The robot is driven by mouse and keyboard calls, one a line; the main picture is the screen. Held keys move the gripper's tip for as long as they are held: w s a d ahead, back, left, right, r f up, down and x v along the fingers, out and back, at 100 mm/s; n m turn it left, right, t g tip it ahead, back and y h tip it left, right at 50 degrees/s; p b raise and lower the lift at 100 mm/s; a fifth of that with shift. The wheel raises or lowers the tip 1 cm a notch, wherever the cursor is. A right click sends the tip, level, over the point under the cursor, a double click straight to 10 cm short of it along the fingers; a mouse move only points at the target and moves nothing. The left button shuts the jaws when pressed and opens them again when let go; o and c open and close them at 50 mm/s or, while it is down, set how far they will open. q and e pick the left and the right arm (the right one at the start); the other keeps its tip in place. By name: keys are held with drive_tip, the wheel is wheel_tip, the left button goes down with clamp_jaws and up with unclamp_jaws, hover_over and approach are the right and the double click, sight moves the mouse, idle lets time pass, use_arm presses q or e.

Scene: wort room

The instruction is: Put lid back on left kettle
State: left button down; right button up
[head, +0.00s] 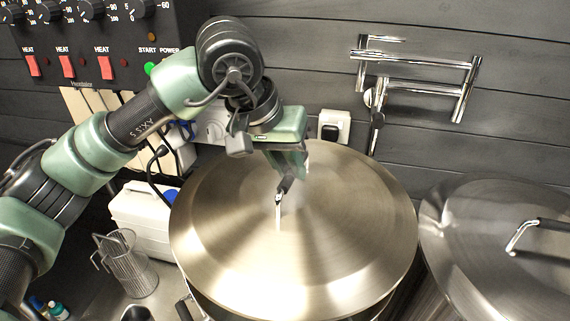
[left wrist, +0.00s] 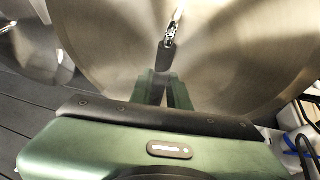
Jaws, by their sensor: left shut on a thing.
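A large round steel lid (head: 340,235) fills the middle of the head view, over the left kettle (head: 205,308), of which only a little shows below the lid's front edge. My left gripper (head: 287,182) comes down from above and is shut on the lid's black-gripped handle near the lid's centre. In the left wrist view the two green fingers (left wrist: 164,88) close around the handle (left wrist: 167,55), with the steel lid (left wrist: 235,60) behind. Whether the lid rests fully on the kettle rim or hangs just above it, I cannot tell. My right gripper is not in view.
A second lidded kettle (head: 480,240) stands close at the right. A control panel (head: 100,45) and chrome wall pipes (head: 420,85) are behind. A mesh basket (head: 130,265) and white box (head: 143,215) stand left of the lid. Wall sockets (head: 334,125) sit behind it.

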sight(290, 193)
use_arm(q)
drive_tip(key=shift+s+a+f, duration=0.15)
drive_tip(key=shift+s+f, duration=0.05)
drive_tip(key=shift+f, duration=0.15)
drive_tip(key=shift+f+b, duration=0.4)
wheel_tip(290, 193, down, 2)
drive_tip(key=shift+w+f+b, duration=0.1)
drive_tip(key=shift+f+b, duration=0.15)
drive_tip(key=shift+b, duration=0.2)
drive_tip(key=shift+f+b, duration=0.3)
drive_tip(key=shift+f, duration=0.5)
wheel_tip(290, 193, down, 2)
drive_tip(key=shift+f+b, duration=0.25)
drive_tip(key=shift+b, duration=1)
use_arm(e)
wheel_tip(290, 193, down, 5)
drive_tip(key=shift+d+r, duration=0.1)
